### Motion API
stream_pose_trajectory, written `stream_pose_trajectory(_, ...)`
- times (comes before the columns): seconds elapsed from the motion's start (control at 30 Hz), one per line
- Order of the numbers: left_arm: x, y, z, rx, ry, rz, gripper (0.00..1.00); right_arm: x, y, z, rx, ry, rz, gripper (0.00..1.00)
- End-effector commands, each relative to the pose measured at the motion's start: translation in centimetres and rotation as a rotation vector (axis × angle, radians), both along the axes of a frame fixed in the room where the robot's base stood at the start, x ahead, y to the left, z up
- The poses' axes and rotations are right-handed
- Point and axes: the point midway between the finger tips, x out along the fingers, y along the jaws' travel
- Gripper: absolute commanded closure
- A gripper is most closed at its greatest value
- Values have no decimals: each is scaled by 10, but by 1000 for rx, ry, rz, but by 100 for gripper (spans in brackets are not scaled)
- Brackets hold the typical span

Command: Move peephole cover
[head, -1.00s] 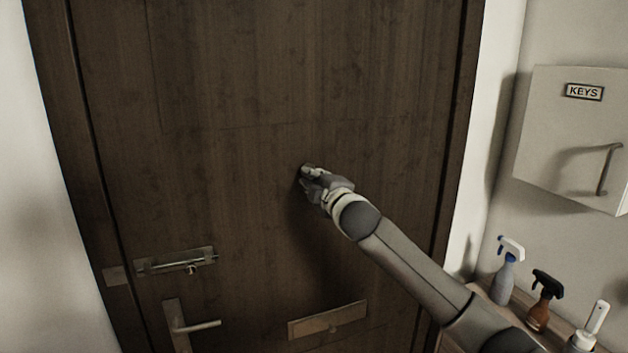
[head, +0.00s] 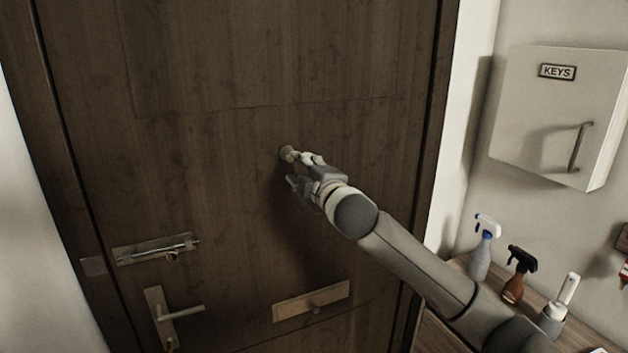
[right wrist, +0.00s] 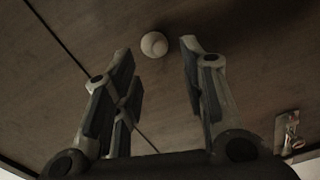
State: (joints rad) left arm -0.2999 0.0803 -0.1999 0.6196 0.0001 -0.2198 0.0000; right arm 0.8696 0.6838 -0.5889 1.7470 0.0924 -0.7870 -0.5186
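The peephole cover (head: 287,152) is a small round piece on the dark wooden door (head: 230,150). In the right wrist view the cover (right wrist: 154,44) shows as a pale round disc just beyond and between my fingertips. My right gripper (head: 301,171) is at the door face, just right of and below the cover. In the right wrist view its fingers (right wrist: 157,52) stand apart with nothing between them. I cannot tell whether a fingertip touches the cover. My left gripper is in no view.
A bolt latch (head: 157,249), a door handle (head: 180,312) and a mail slot (head: 311,301) are low on the door. At the right, a white key box (head: 550,115) hangs above a shelf with spray bottles (head: 480,252). The upper door is clear.

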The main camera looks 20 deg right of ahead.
Motion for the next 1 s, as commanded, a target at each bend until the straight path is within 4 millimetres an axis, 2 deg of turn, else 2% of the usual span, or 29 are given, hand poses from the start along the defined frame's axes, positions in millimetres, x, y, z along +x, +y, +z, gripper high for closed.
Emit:
stream_pose_trajectory(0.2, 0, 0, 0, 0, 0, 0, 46, -36, -1, -1, -2, 2, 1, 61)
stream_pose_trajectory(0.4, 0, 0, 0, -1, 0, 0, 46, -57, -2, -1, -1, 1, -1, 61)
stream_pose_trajectory(0.6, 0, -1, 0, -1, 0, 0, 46, -65, -2, -1, 0, 1, 0, 61)
stream_pose_trajectory(1.0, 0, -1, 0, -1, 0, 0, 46, -65, -2, 0, 0, 1, 0, 61)
